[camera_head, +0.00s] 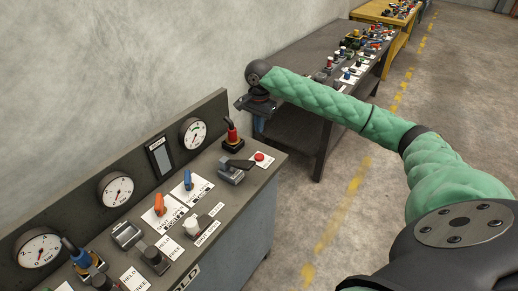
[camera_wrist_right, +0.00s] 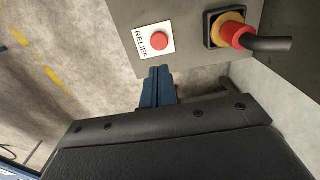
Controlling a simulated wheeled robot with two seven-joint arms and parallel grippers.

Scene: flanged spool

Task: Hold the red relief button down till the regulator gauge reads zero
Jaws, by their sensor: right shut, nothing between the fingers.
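The red relief button (camera_head: 260,156) sits on a white plate at the far right end of the grey console top. In the right wrist view the button (camera_wrist_right: 159,41) stands on its plate lettered RELIEF, uncovered. My right gripper (camera_head: 259,130) shows in the head view with its blue fingers pointing down, near the console's far corner. In the wrist view its fingers (camera_wrist_right: 158,71) are together and empty, below the plate in the picture and apart from the button. Three dial gauges stand on the back panel: left (camera_head: 38,250), middle (camera_head: 115,190) and right (camera_head: 193,134). Which is the regulator's is unclear.
A red-capped connector with a black cable (camera_head: 232,138) stands near the button, behind a dark lever block (camera_head: 233,171). Blue and orange levers and a white knob (camera_head: 193,226) occupy the console. A dark bench (camera_head: 318,60) with many parts stands beyond.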

